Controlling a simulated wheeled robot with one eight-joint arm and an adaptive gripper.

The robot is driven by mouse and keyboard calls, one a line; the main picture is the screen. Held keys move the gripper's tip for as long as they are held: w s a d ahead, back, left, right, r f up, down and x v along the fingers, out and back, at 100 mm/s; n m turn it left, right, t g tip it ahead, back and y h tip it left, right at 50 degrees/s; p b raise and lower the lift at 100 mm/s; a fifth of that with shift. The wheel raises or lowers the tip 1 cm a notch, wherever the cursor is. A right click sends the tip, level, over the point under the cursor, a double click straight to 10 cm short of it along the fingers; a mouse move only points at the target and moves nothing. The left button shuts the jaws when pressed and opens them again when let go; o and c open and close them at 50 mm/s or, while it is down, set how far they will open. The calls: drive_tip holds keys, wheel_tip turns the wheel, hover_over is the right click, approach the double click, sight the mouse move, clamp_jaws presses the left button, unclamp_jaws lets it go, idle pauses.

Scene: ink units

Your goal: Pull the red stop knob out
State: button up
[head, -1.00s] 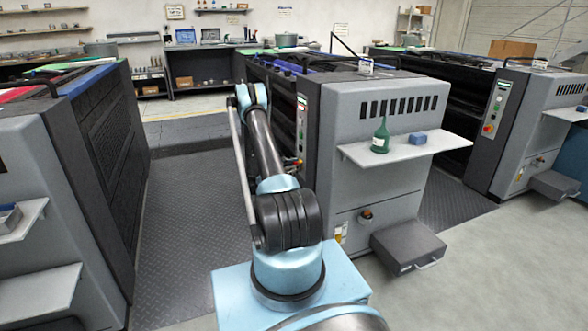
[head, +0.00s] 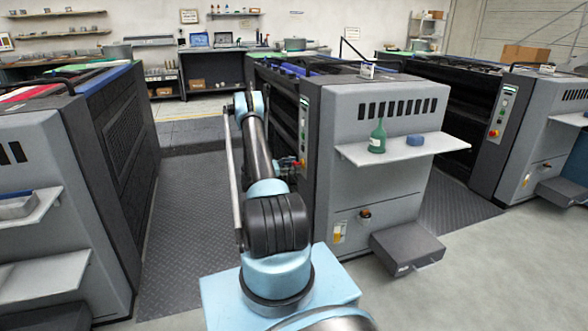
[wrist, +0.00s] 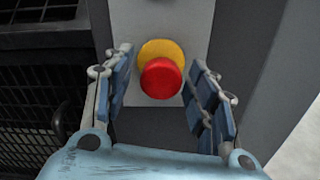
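The red stop knob (wrist: 161,78) is a round red button on a yellow disc (wrist: 158,49), set on a light grey panel (wrist: 187,18). In the wrist view it lies between the two blue-padded fingers of my gripper (wrist: 160,88). The gripper is open, with a gap between each finger and the knob. In the head view my arm reaches out to the control column of the middle press unit (head: 345,180); the knob there is mostly hidden by the gripper.
A grey step box (head: 407,252) stands below. Another press unit (head: 75,165) is at left. A floor aisle (head: 180,225) lies between them.

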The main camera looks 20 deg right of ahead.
drive_tip(key=shift+d, duration=0.1)
drive_tip(key=a, duration=1.2)
drive_tip(key=shift+w, duration=0.35)
